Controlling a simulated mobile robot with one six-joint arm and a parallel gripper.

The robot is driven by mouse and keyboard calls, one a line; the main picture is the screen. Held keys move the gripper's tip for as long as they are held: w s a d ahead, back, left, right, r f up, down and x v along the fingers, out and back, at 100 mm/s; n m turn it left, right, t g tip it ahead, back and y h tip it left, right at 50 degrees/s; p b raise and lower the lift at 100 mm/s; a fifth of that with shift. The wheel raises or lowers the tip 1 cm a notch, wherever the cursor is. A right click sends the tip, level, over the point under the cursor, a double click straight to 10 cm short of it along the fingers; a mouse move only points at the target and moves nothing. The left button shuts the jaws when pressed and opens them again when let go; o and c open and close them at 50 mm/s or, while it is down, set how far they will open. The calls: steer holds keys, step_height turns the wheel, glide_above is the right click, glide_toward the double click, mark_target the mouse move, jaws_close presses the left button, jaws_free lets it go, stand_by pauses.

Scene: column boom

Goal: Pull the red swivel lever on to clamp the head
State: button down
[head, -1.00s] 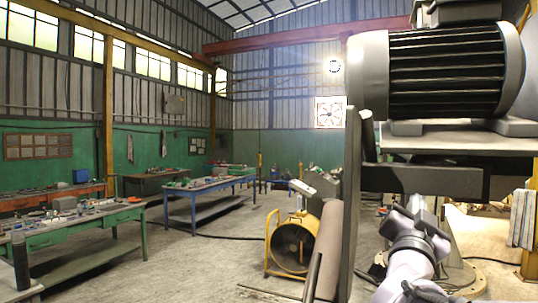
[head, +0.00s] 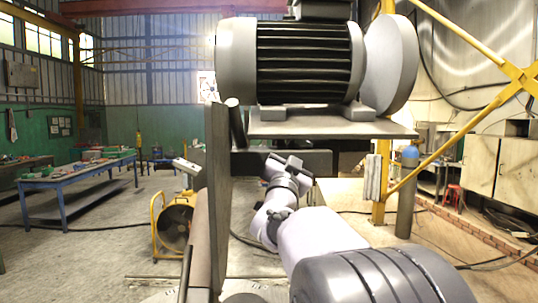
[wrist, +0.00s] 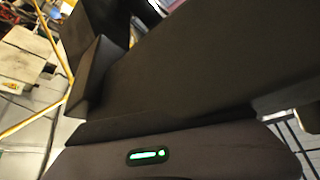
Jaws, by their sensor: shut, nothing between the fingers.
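No red lever shows in either view. The head, a large grey motor (head: 305,62) with black cooling fins, sits on a flat plate (head: 330,123) in the head view. A dark horizontal arm (head: 318,163) runs under the plate, beside a tall upright post (head: 217,190). My gripper (head: 288,163) is at the end of my arm, in front of or against that dark arm; I cannot tell if they touch. It is small and dark there, shut and empty. In the wrist view, large dark surfaces (wrist: 190,70) fill the middle and hide what lies beyond.
A yellow-framed fan (head: 175,226) stands on the floor left of the post. A blue workbench (head: 75,180) is farther left. A yellow frame (head: 450,125) and a blue-topped cylinder (head: 408,190) stand at the right. Floor between bench and fan is open.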

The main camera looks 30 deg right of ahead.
steer(key=shift+w+d+r, duration=0.3)
steer(key=shift+w+d, duration=0.1)
steer(key=shift+w, duration=0.05)
steer(key=shift+f, duration=0.1)
steer(key=shift+f+n+t+y+b, duration=0.15)
steer(key=shift+n+t+y+b, duration=0.15)
steer(key=shift+n+b, duration=0.35)
steer(key=shift+a+f+n+t+y+b, duration=0.2)
steer(key=shift+n+t+y+b, duration=0.15)
steer(key=shift+b, duration=0.45)
step_height(320, 180, down, 4)
steer(key=n+t+y+b, duration=0.1)
steer(key=n+y+b, duration=0.2)
steer(key=n+b, duration=0.1)
steer(key=n+t+y+b, duration=0.2)
steer(key=n+b, duration=0.1)
steer(key=n, duration=0.3)
steer(key=n+t+y+b, duration=0.2)
steer(key=n+y+b, duration=0.1)
steer(key=n+b, duration=0.1)
steer(key=shift+w+f+n+y+b, duration=0.1)
steer(key=shift+f+n+y+b, duration=0.2)
steer(key=shift+n, duration=0.3)
